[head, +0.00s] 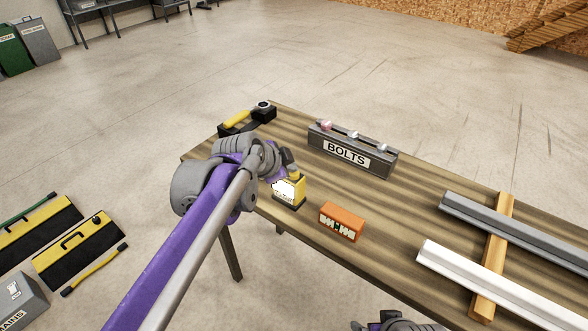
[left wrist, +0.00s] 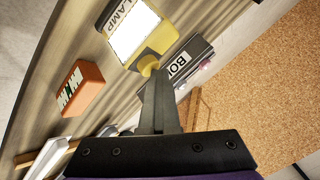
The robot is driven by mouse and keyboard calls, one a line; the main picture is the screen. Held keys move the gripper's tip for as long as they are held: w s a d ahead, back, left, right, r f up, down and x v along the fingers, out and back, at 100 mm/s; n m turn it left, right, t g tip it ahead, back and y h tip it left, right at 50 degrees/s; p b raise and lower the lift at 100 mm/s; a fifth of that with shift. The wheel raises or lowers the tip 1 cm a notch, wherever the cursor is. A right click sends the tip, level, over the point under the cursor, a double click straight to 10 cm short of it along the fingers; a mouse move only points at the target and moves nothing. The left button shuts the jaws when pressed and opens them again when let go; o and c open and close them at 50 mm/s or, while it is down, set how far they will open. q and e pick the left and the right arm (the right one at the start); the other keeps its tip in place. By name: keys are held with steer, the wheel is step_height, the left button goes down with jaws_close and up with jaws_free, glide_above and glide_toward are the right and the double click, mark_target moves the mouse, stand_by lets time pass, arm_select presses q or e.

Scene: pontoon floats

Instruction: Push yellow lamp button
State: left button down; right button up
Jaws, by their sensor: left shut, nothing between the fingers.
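The yellow lamp (head: 298,190) stands on the wooden table, with a bright white front panel and a dark base. In the left wrist view the lamp (left wrist: 162,38) shows its LAMP label and a round yellow button (left wrist: 148,64) on its top. My left gripper (left wrist: 157,78) is shut and empty, its fingertips at or very near the button; I cannot tell whether they touch it. In the head view the left gripper (head: 284,174) is at the lamp's top, partly hidden by my arm.
An orange box with a digital display (head: 341,222) stands right of the lamp. A grey BOLTS bin (head: 352,150) stands behind it. A black holder with a yellow-handled tool (head: 247,120) is at the far left corner. Metal rails (head: 490,271) lie on a wooden bar at right.

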arm_select(q)
steer(key=shift+r, duration=0.3)
step_height(320, 180, up, 6)
steer(key=p, duration=0.5)
steer(key=shift+w+r, duration=0.1)
stand_by(0.3)
